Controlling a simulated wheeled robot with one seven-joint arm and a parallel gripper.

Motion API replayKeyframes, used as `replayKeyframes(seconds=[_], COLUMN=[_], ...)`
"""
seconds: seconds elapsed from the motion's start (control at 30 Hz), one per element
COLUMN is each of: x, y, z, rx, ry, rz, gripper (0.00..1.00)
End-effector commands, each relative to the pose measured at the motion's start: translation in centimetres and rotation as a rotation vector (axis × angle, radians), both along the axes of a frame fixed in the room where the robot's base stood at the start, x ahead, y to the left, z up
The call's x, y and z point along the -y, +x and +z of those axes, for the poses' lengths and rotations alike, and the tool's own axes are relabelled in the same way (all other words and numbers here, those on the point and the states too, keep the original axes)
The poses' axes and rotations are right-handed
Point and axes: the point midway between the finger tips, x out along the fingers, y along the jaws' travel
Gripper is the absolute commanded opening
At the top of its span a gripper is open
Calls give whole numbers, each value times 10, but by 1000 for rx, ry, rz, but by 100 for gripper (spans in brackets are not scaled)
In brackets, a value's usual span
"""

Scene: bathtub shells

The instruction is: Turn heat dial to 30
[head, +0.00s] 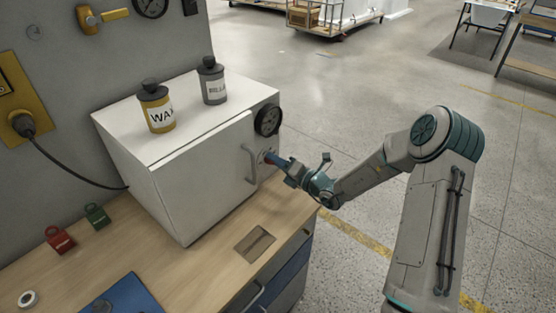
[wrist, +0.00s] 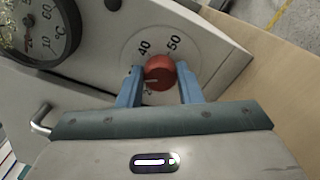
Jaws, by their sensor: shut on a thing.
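The heat dial (wrist: 158,74) is a red round knob on the front panel of a white oven-like box (head: 195,175). Numbers 40 and 50 show on the pale scale plate (wrist: 150,38) above it in the wrist view. A small white mark shows on the knob, but which number it points to cannot be told. My gripper (wrist: 161,84) is shut on the knob, with one blue finger on each side. In the head view my gripper (head: 272,159) reaches the panel from the right, and the knob is mostly hidden.
A round black temperature gauge (head: 267,120) sits above the dial and also shows in the wrist view (wrist: 40,30). The door handle (head: 249,163) is just left of the dial. WAX (head: 157,108) and grey (head: 212,82) bottles stand on top. A wooden bench (head: 200,262) lies below.

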Motion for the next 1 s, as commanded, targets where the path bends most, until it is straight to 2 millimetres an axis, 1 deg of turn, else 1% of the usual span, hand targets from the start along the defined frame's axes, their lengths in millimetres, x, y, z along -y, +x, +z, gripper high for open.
replayKeyframes(seconds=[0.37,0.4,0.43,0.47,0.77,0.87,1.0], x=[-1,-1,-1,-1,2,9,28], y=[-1,-1,-1,-1,-1,-5,-20], z=[-2,-2,-2,-2,-1,-2,-3], rx=[-6,-6,-5,-5,-3,-2,-3], ry=[0,1,0,0,0,0,-1], rz=[4,3,3,3,-1,-2,-6], gripper=[9,40,48,54,54,54,54])
